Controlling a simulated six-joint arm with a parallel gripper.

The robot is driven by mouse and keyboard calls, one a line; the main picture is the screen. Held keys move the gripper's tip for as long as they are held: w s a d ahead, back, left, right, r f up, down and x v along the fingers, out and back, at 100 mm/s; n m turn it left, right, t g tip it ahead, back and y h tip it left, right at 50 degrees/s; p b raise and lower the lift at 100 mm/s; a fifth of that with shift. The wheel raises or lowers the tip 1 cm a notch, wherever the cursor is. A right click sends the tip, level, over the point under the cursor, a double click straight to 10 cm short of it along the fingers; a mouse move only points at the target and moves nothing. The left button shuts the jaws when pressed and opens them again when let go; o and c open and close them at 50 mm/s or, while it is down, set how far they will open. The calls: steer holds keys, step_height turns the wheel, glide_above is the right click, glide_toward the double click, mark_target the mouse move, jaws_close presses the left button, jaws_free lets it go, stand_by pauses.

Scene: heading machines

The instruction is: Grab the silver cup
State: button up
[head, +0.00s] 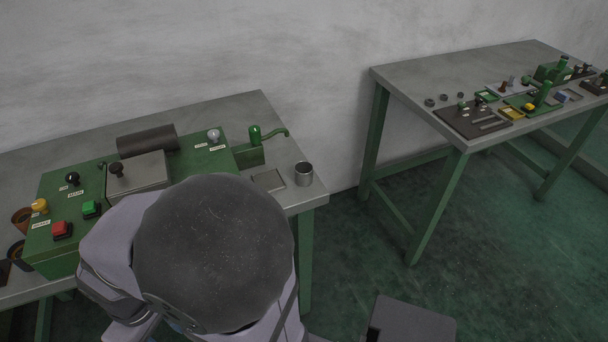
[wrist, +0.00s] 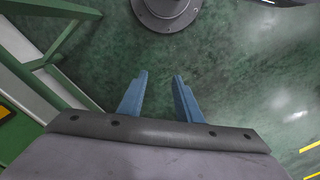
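The silver cup (head: 304,174) stands upright on the near table, close to its right end, in the head view. It is a small metal cylinder and looks open at the top. My gripper (wrist: 160,80) shows in the wrist view with its two blue fingers apart and nothing between them. The fingers point at the green floor, and the cup is not in the wrist view. In the head view my arm covers the front middle of the near table, and the gripper itself is hidden there.
A green machine (head: 50,198) with buttons and knobs fills the left of the near table (head: 235,110). A small green device (head: 254,150) with a curved spout stands behind the cup. A grey plate (head: 268,180) lies left of the cup. A second table (head: 420,75) stands right across a gap.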

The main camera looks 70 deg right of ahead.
steer(key=o, duration=0.6)
